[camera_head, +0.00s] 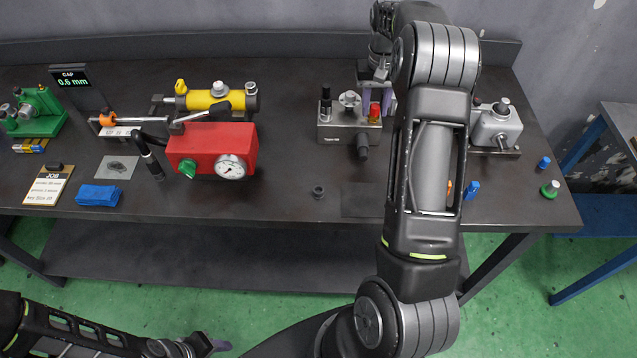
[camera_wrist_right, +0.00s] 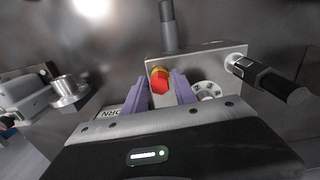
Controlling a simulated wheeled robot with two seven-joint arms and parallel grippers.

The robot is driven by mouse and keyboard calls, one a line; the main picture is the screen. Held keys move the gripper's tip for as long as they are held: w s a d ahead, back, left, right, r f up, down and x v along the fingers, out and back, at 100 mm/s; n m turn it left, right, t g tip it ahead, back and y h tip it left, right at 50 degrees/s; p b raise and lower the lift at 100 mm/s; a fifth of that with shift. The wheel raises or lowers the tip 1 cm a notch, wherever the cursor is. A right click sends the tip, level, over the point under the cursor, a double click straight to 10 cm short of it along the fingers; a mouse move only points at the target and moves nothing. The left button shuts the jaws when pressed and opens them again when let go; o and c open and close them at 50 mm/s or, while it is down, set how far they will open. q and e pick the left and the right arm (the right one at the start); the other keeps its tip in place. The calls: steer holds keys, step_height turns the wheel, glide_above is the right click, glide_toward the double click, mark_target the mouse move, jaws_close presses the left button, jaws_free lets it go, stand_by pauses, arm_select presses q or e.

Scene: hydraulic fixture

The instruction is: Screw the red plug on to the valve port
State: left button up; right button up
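The red plug (camera_head: 375,112) sits at the right part of the grey valve block (camera_head: 338,133), upright over a yellow ring. The ring and the plug's red hex head also show in the right wrist view (camera_wrist_right: 160,86). My right gripper (camera_head: 377,103) comes down from above, its purple fingers on both sides of the plug; in the wrist view they appear to press on it. The threads and the port under the plug are hidden. My left gripper (camera_head: 218,346) is low at the bottom edge, away from the bench, only partly visible.
The valve block carries a black post, a silver knob (camera_head: 349,98) and a black handle (camera_head: 363,147). A red gauge box (camera_head: 212,143) and yellow cylinder (camera_head: 208,99) stand left. A grey fixture (camera_head: 497,127) stands right. My right arm hides part of the bench.

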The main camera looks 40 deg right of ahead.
mark_target(376, 106)
steer(key=shift+o, duration=1.1)
steer(key=shift+r, duration=0.1)
steer(key=shift+w+r, duration=0.1)
steer(key=shift+r, duration=0.5)
step_height(376, 106, up, 6)
steer(key=shift+r+b, duration=0.1)
steer(key=shift+b, duration=0.7)
steer(key=shift+r, duration=0.2)
